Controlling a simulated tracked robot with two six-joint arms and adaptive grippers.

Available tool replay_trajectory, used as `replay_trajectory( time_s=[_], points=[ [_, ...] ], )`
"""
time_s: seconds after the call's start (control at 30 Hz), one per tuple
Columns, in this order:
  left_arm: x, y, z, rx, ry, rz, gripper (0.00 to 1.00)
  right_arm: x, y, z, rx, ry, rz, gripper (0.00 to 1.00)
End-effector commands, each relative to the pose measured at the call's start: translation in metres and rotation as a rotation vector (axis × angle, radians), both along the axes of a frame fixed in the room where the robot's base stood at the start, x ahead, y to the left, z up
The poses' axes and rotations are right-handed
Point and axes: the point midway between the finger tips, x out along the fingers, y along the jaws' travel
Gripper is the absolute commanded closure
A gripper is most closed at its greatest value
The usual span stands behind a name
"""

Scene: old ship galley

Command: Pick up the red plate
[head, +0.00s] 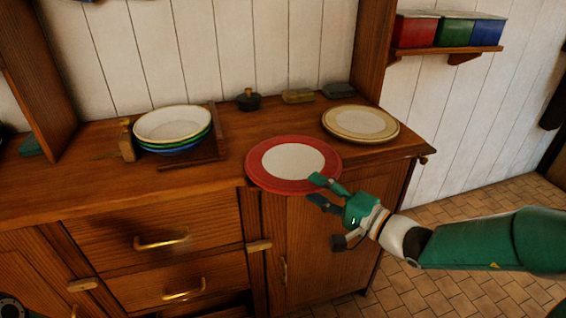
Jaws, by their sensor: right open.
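The red plate (262,178) has a broad red rim and a white centre. It lies at the front edge of the wooden counter, with its near rim reaching over the edge. My right gripper (314,189) comes in from the right, green with dark fingertips. It is open at the plate's near right rim, one finger over the rim and the other lower, in front of the counter. Whether the fingers touch the plate I cannot tell. My left gripper is not in view.
A stack of bowls (172,123) stands on the left of the counter (80,180). A cream plate (360,123) lies at the right. A small dark pot (249,100) and small blocks stand at the back. Drawers with brass handles are below.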

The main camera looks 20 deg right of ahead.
Motion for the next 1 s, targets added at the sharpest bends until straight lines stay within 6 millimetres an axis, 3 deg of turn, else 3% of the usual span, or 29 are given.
replay_trajectory(
  time_s=[0.2, 0.47, 0.73, 1.0],
  points=[
    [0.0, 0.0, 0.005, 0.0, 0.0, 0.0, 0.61, 0.022, 0.014, 0.002, 0.001, 0.001, 0.002, 0.57],
    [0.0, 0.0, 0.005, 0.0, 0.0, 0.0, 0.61, 0.024, 0.015, 0.001, -0.001, 0.001, 0.0, 0.57],
    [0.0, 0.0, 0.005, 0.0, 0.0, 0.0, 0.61, 0.024, 0.015, 0.001, 0.0, 0.0, -0.001, 1.0],
    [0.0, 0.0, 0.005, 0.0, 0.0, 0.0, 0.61, 0.024, 0.014, 0.003, 0.0, -0.006, -0.001, 1.0]
  ],
)
